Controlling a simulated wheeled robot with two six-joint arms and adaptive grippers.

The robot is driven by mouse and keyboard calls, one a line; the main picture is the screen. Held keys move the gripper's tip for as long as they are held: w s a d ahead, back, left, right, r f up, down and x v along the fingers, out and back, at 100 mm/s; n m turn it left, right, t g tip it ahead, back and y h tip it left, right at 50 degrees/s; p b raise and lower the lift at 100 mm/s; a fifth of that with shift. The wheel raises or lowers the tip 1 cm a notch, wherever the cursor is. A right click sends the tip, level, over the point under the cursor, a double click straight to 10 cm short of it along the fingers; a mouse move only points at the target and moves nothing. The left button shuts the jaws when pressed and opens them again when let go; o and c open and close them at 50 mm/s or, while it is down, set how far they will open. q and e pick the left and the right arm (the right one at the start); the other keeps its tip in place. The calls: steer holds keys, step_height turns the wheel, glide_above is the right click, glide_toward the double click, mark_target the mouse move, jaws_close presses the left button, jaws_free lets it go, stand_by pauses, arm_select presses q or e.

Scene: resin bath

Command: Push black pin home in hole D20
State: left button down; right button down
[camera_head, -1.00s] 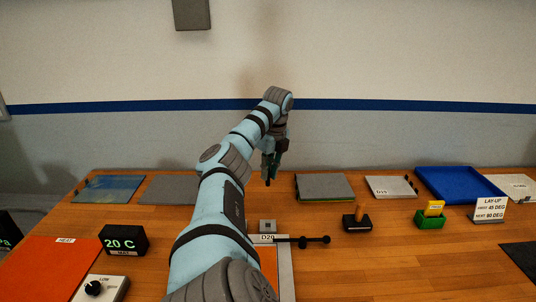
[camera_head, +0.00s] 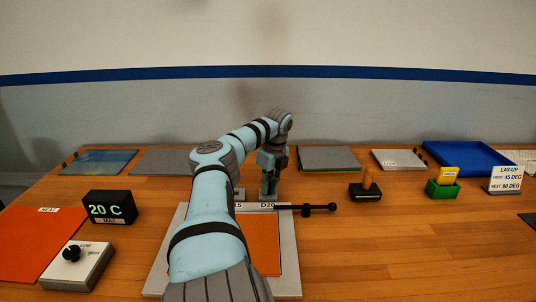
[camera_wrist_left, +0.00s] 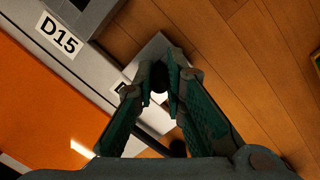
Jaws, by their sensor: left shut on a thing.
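My left gripper (camera_head: 269,192) points down at the grey block behind the D20 label (camera_head: 267,205). In the left wrist view its two green-and-grey fingers (camera_wrist_left: 159,78) are shut on the black pin (camera_wrist_left: 160,76), seen end-on between the tips. The grey D20 block (camera_wrist_left: 147,53) shows just beyond the fingertips, and the fingers cover part of its label. The pin's lower end is hidden, so I cannot tell how deep it sits in the hole. My right gripper is not in view.
The pale frame (camera_head: 288,270) holds an orange sheet (camera_head: 263,240); a D15 label (camera_wrist_left: 60,35) is beside D20. A black rod with a knob (camera_head: 331,207) lies just right of D20.

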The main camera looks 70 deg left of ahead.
arm_select(q)
steer(key=c, duration=1.7)
jaws_free()
steer(key=shift+o, duration=0.2)
step_height(320, 180, up, 12)
steer(key=d+p, duration=0.1)
steer(key=p, duration=0.7)
steer(key=shift+w+d, duration=0.3)
steer(key=shift+w, duration=0.15)
